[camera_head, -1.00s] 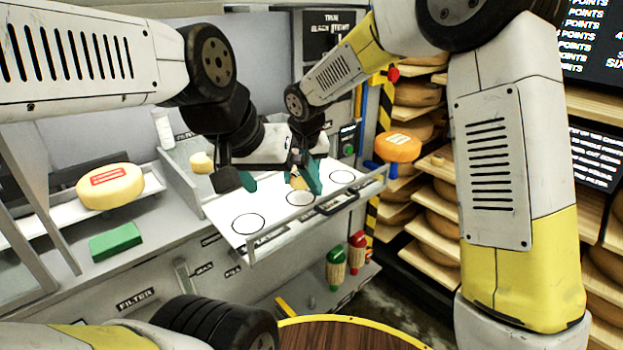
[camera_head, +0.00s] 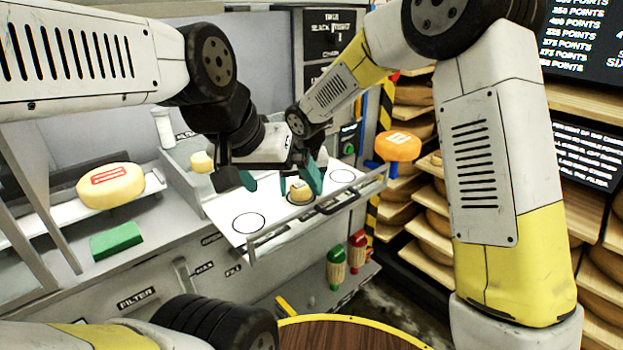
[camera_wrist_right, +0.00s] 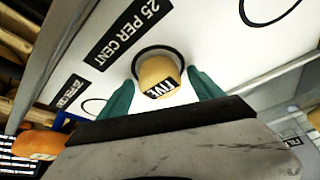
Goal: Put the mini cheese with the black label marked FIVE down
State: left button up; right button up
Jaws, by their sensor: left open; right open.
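The mini cheese (camera_head: 300,194) is small and yellow and sits upright on the middle ring of the white tray (camera_head: 270,217). In the right wrist view the cheese (camera_wrist_right: 157,72) shows its black label reading FIVE, and the dark ring shows around it. My right gripper (camera_wrist_right: 163,92) is open, with a teal finger on either side of the cheese. The head view shows this gripper (camera_head: 303,181) low over the tray, partly hidden. My left gripper (camera_head: 264,182) is open, to the left of the cheese, above the tray; its fingers hold nothing visible.
The left ring (camera_head: 249,222) and right ring (camera_head: 342,176) are empty. Another small cheese (camera_head: 202,162) stands behind the tray. A large yellow cheese (camera_head: 111,186) and a green block (camera_head: 116,240) are left. An orange cheese (camera_head: 398,146) is right, before wheel-filled shelves.

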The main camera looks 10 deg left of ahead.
jog(key=shift+r, duration=0.1)
jog(key=shift+r, duration=0.25)
jog(key=v, duration=1.2)
jog(key=s+d+r+m, duration=0.1)
jog(key=s+d+r, duration=0.2)
jog(key=d, duration=0.5)
jog(key=s+d+r+m, duration=0.1)
jog(key=s+d+r, duration=0.2)
jog(key=d, duration=0.5)
jog(key=s+d+f+m+t, duration=0.1)
jog(key=s+d+m+t, duration=0.1)
jog(key=s+d, duration=1)
jog(key=shift+s+d+f, duration=0.15)
jog(key=shift+s+d, duration=0.1)
jog(key=shift+s, duration=0.65)
pick_arm(q)
jog(key=shift+c, duration=0.2)
